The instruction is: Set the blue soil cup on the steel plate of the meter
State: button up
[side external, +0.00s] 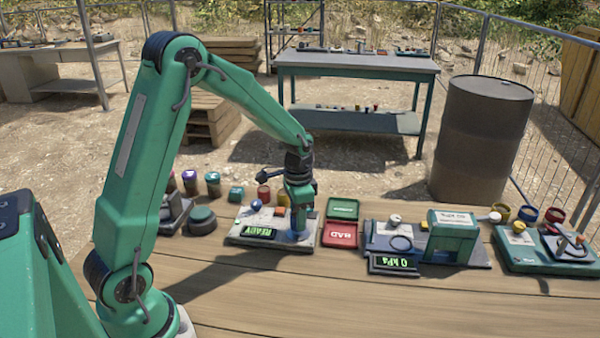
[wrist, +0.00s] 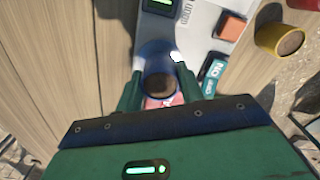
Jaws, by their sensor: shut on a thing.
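My gripper (wrist: 160,92) is shut on the blue soil cup (wrist: 157,52), whose round brown soil surface faces the camera between the green jaws. The cup looks upright over the end of the pale grey meter (wrist: 195,22). In the side external view my gripper (side external: 298,226) points down at the right end of the meter (side external: 242,217), whose green display reads READY.
A red tray (side external: 340,234) and a green tray (side external: 343,208) lie right of the meter. The wooden bench front (side external: 400,310) is clear.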

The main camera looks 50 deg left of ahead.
jog(key=shift+f, duration=0.9)
dwell(0.3)
jog(key=o, duration=1.5)
jog(key=shift+r, duration=3.75)
jog(key=shift+s+d+r, duration=0.25)
jog(key=shift+r, duration=0.3)
jog(key=s+d+r+n+t, duration=0.2)
jog(key=s+d+r, duration=0.2)
jog(key=s, duration=0.5)
jog(key=s+d+r+n+t, duration=0.1)
jog(key=s+d+r+t, duration=0.2)
jog(key=s+r, duration=0.4)
jog(key=shift+s+d+r+n+t, duration=0.35)
jog(key=shift+s+d, duration=0.5)
jog(key=shift+s, duration=0.4)
